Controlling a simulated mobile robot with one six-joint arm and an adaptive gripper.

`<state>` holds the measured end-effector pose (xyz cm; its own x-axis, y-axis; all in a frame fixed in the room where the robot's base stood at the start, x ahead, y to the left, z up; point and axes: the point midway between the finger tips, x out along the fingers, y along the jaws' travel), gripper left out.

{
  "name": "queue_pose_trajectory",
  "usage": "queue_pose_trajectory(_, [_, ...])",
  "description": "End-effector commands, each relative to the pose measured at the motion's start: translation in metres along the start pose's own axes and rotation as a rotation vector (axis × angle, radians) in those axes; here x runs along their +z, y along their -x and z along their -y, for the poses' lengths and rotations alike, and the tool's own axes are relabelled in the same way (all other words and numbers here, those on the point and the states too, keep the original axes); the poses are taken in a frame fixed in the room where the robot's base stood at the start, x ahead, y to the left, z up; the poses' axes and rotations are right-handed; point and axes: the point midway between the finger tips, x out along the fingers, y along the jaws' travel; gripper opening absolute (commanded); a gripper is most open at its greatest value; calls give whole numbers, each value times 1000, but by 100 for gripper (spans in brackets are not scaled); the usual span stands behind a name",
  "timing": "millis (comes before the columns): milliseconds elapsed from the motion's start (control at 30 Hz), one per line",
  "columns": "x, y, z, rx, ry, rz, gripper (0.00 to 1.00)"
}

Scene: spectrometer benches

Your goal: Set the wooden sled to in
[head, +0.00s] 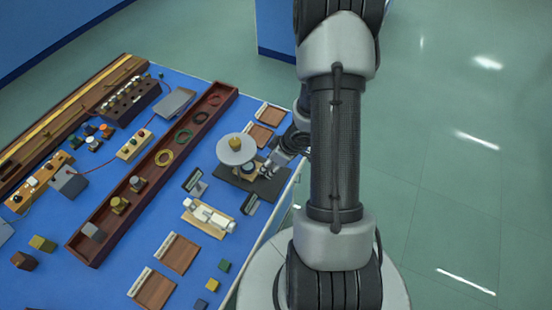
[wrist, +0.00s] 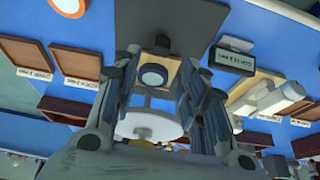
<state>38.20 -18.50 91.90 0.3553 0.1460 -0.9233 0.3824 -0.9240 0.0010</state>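Two pale wooden pieces could be the sled, and I cannot tell which. One piece (wrist: 172,66) lies between my fingers in the wrist view, with a dark block and a blue-ringed round part (wrist: 152,76) on it. The other is a pale board (head: 187,217) carrying a white cylinder (head: 209,217); the cylinder also shows at right in the wrist view (wrist: 278,97). My gripper (head: 272,168) is low over the dark base plate (head: 267,187), beside a white disc (head: 234,149). In the wrist view its fingers (wrist: 156,82) are apart, with no clear contact; the disc partly hides the area in the head view.
Brown trays (head: 180,253) lie nearer, and others (head: 260,136) behind. A long dark-red trough (head: 130,218) with rings and blocks runs at left. Bare blue table shows between them.

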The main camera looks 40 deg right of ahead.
Motion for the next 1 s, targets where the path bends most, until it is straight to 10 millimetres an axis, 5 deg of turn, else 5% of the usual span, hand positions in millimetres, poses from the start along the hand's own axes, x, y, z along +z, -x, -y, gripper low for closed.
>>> queue_pose_trajectory(300, [0,44,0,1,0,0,40])
queue_pose_trajectory(700, [0,50,0,-1,-1,2,40])
queue_pose_trajectory(867, [0,50,-4,17,-45,0,30])
queue_pose_trajectory(1000, [4,52,-24,94,-253,-4,21])
